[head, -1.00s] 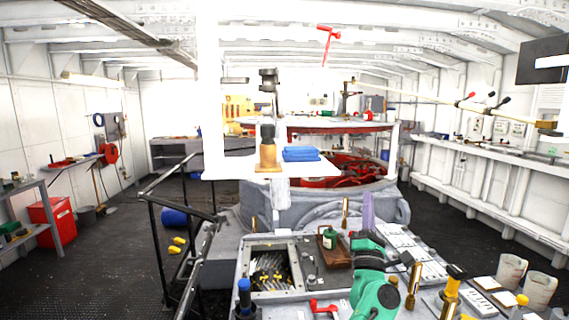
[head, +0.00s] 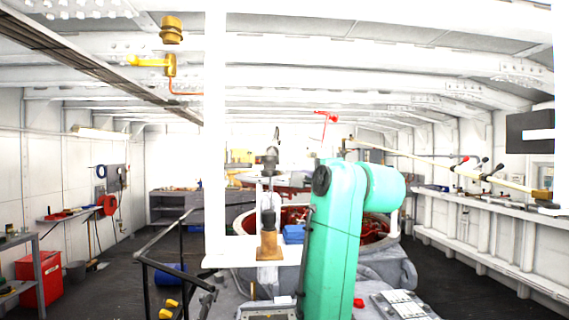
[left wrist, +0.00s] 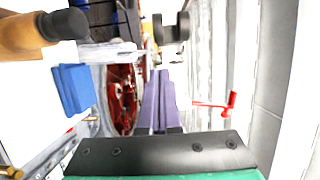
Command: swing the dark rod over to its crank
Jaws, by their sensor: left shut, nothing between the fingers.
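A dark grey upright piece with a thick head (head: 271,158), which looks like the dark rod, stands above the white shelf in the head view. In the left wrist view its dark end (left wrist: 172,32) shows at the top. I cannot make out its crank for certain. A red handle (head: 327,118) hangs higher up to the right; it also shows in the left wrist view (left wrist: 215,103). My left gripper (left wrist: 158,80) has purple fingers pressed together, empty and apart from the dark piece. In the head view my teal arm hides it. My right gripper is not in view.
Red engine parts (left wrist: 122,98) lie beyond. A white post (head: 215,120) rises at the left of the shelf. A brass-ended pole (head: 480,176) crosses at right.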

